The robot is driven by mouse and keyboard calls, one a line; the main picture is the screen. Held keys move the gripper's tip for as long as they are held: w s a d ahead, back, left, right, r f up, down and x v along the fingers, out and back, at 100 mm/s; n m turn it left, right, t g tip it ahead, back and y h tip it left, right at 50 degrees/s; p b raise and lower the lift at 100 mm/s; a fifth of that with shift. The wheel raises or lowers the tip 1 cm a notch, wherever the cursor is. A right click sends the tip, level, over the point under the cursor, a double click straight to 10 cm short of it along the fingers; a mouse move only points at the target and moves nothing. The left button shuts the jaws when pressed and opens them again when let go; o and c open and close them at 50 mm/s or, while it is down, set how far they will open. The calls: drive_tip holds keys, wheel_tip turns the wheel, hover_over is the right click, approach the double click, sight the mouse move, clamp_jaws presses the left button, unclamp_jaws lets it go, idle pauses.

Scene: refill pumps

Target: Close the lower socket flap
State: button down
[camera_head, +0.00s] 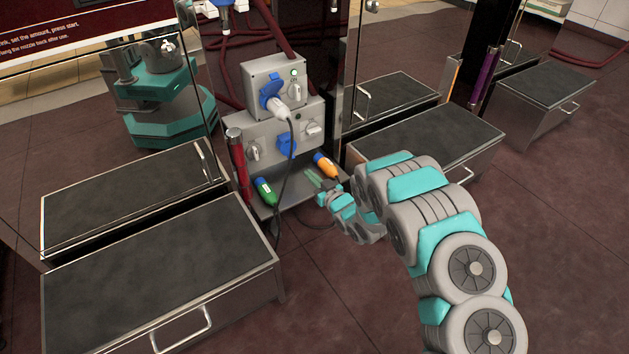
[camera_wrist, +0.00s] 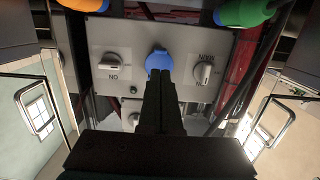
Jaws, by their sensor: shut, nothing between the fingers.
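The lower socket flap (camera_head: 286,145) is blue and sits on the front of the wider lower grey box (camera_head: 262,140), between two grey rotary knobs. How far it stands open is not clear. My gripper (camera_head: 315,178) is shut and empty, in front of and below the flap, a little to its right. In the wrist view, which is upside down, the blue flap (camera_wrist: 158,59) shows just past the tips of my dark shut fingers (camera_wrist: 160,76). The fingers hide part of it. I cannot tell whether they touch.
The upper box has a raised blue flap (camera_head: 270,87) and a plugged-in grey plug (camera_head: 281,111); its dark cable hangs past the lower box. Green (camera_head: 265,191) and orange (camera_head: 325,164) handles lie on the shelf below. Steel-framed steps (camera_head: 160,285) stand at the left.

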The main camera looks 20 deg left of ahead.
sight(293, 157)
drive_tip(key=x, duration=0.9)
drive_tip(key=shift+a, duration=0.1)
drive_tip(key=shift+w+a+f+t+y+b, duration=0.2)
drive_tip(key=shift+w+a+t+y+b, duration=0.35)
drive_tip(key=shift+b, duration=0.25)
